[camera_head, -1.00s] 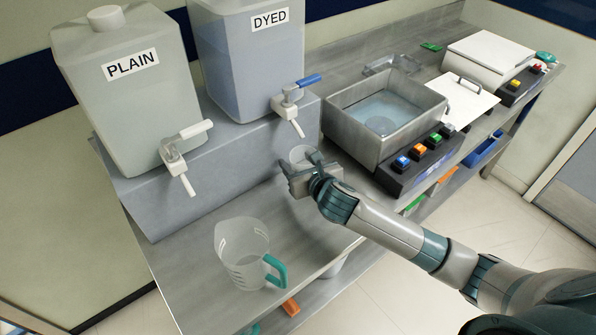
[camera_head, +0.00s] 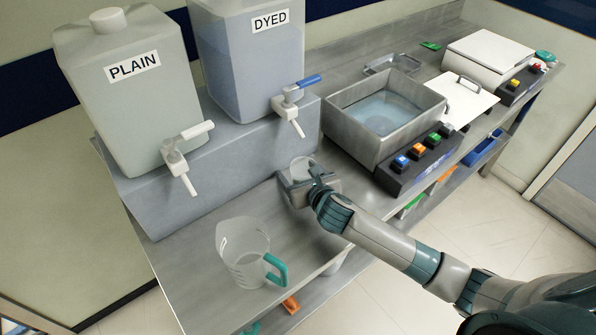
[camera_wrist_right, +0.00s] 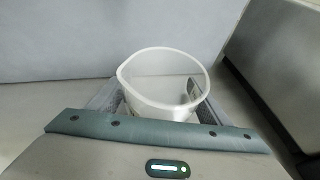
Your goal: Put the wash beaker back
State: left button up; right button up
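A small clear beaker (camera_head: 302,164) stands upright in my right gripper (camera_head: 298,176), in front of the DYED tank's tap. In the right wrist view the beaker (camera_wrist_right: 163,84) is between the two fingers, one on each side, and its open rim faces up. The right gripper is shut on it. The beaker's lower part is hidden by the gripper, and I cannot tell whether its base touches the bench. My left gripper is not in view.
A larger jug with a teal handle (camera_head: 244,252) stands on the bench (camera_head: 190,290) at the front left. The PLAIN tank (camera_head: 135,105) and DYED tank (camera_head: 250,70) stand on a raised block behind. A metal water bath (camera_head: 385,115) with coloured switches is to the right.

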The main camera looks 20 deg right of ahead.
aim_at(304, 178)
jog(key=shift+r, duration=0.15)
jog(key=b+v, duration=0.2)
jog(key=v, duration=1)
dwell(0.7)
